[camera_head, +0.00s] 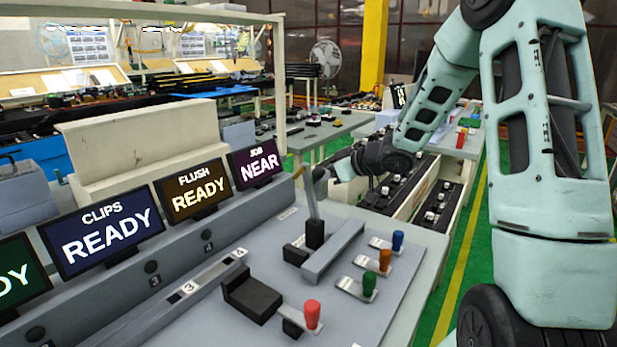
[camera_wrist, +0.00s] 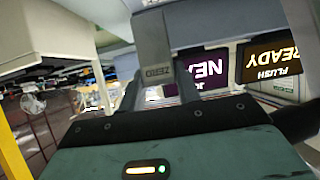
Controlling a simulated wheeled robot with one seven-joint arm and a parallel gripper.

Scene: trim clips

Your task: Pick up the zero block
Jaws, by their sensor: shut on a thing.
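The zero block (camera_wrist: 152,35) is a dark grey block with a small upside-down label, at the top middle of the wrist view. My gripper (camera_wrist: 157,85) is shut on it, with one grey finger on either side. In the head view my gripper (camera_head: 314,215) reaches down from the right over the grey fixture panel.
A black block (camera_head: 252,298) and a red-topped peg (camera_head: 312,314) stand nearer on the panel. Green (camera_head: 369,284), orange (camera_head: 385,259) and blue (camera_head: 398,240) pegs stand right of the grey bar (camera_head: 333,250). Screens (camera_head: 255,163) line the back ledge.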

